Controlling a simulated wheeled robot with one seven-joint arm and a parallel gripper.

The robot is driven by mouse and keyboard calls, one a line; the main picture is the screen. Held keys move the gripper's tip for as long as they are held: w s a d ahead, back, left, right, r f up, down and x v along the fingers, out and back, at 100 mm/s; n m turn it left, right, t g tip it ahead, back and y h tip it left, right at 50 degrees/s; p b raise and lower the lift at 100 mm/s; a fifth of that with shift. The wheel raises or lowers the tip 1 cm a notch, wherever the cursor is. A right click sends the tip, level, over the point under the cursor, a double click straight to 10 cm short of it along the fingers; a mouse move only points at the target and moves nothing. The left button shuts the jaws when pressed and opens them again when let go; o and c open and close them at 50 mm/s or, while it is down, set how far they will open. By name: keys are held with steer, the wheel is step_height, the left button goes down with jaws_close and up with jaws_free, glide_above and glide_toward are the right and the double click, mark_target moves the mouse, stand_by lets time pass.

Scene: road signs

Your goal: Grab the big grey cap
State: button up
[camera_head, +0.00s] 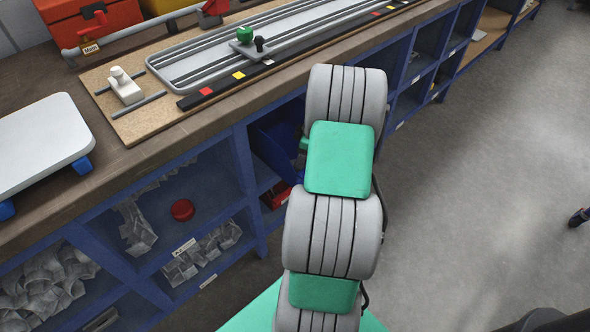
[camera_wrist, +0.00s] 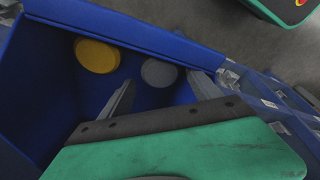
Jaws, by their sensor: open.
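The grey cap (camera_wrist: 158,72) is a round disc lying in a blue compartment (camera_wrist: 50,70), near its edge, in the wrist view. My gripper (camera_wrist: 163,86) is open, with one finger on each side of the cap's near edge in the picture. Nothing is held between the fingers. I cannot tell how far the fingers are from the cap in depth. In the head view the grey cap does not show, and my arm hides the gripper.
A yellow cap (camera_wrist: 97,55) lies left of the grey one. In the head view, a red cap (camera_head: 182,209) lies in a shelf compartment under the workbench (camera_head: 150,150). Blue shelf dividers (camera_head: 243,160) stand close to my arm.

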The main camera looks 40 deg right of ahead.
steer(key=x, duration=0.3)
steer(key=shift+w+a+f, duration=0.1)
steer(key=shift+a+f, duration=0.05)
steer(key=shift+f, duration=0.1)
steer(key=shift+c, duration=0.2)
steer(key=shift+r, duration=0.1)
steer(key=c, duration=1.1)
